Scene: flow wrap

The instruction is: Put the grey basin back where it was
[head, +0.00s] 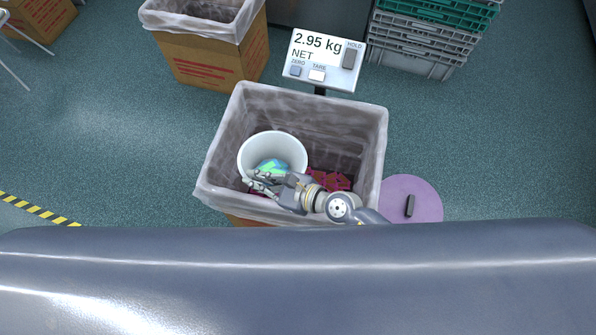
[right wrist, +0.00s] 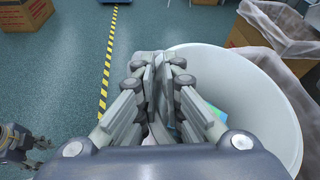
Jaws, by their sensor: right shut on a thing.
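The basin shows as a pale grey-white round tub (head: 290,146) within the outline of a lined carton (head: 335,110) in the head view. Blue and green packets (head: 272,168) lie inside it. My right gripper (head: 258,182) is shut on its near-left rim. The right wrist view shows the closed fingers (right wrist: 155,75) at the basin wall (right wrist: 262,85). I cannot tell whether the basin hangs above the carton or sits in it. My left gripper (right wrist: 22,142) shows partly at the left edge of the right wrist view; its jaws are unclear.
Pink-red packets (head: 328,181) lie in the carton. A scale display (head: 325,60) behind it reads 2.95 kg. A purple round mat (head: 425,203) with a dark object (head: 410,205) is at right. Another lined carton (head: 205,60) and stacked crates (head: 420,45) stand behind.

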